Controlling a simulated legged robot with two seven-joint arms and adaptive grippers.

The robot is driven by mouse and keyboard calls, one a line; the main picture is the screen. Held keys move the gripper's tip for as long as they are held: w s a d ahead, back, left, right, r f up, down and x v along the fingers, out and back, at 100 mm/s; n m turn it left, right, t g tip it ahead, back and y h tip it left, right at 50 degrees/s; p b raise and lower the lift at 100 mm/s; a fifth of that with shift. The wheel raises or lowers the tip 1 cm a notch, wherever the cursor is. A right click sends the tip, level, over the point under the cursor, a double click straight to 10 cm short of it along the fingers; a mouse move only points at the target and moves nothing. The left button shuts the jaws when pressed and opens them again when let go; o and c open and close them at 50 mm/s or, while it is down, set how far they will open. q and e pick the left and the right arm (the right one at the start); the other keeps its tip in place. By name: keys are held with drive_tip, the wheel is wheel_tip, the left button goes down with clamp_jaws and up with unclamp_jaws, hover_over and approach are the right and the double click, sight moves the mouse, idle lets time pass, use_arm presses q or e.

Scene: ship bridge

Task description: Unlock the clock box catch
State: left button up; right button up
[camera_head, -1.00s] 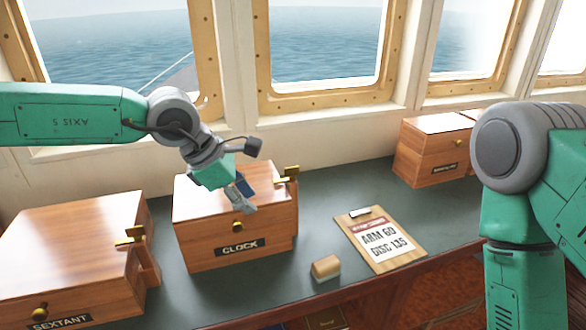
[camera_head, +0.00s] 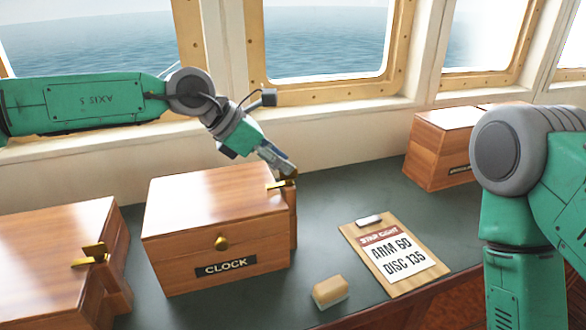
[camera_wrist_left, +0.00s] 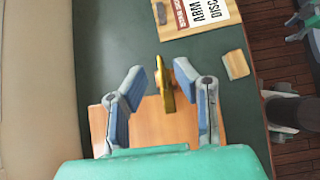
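The clock box (camera_head: 215,235) is a wooden box with a brass knob and a CLOCK label, standing on the dark green counter. Its brass catch (camera_head: 284,183) is at the top of its right side. My left gripper (camera_head: 290,170) is over that corner, by the catch. In the left wrist view the gripper (camera_wrist_left: 160,80) is open, with blue-padded fingers on either side of the brass catch (camera_wrist_left: 168,92) and gaps between. My right arm shows at the right of the head view, but its gripper is out of view.
The counter (camera_head: 345,190) carries another wooden box with a brass catch (camera_head: 60,260) at left and a further box (camera_head: 440,150) at back right. A clipboard (camera_head: 395,255) reading ARM 60, DISC 135 and a small tan block (camera_head: 330,292) lie right of the clock box.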

use_arm(q)
drive_tip(key=shift+w+d+f, duration=0.1)
drive_tip(key=shift+d+f, duration=0.4)
drive_tip(key=shift+f, duration=0.25)
drive_tip(key=shift+w+f, duration=0.1)
drive_tip(key=shift+f, duration=0.15)
drive_tip(key=shift+w+a+f, duration=0.1)
drive_tip(key=shift+f, duration=0.1)
use_arm(e)
drive_tip(key=shift+a+r, duration=0.25)
drive_tip(key=shift+a, duration=0.35)
use_arm(q)
drive_tip(key=shift+d, duration=0.4)
clamp_jaws()
use_arm(e)
drive_tip(key=shift+s+d+f, duration=0.1)
drive_tip(key=shift+d, duration=0.25)
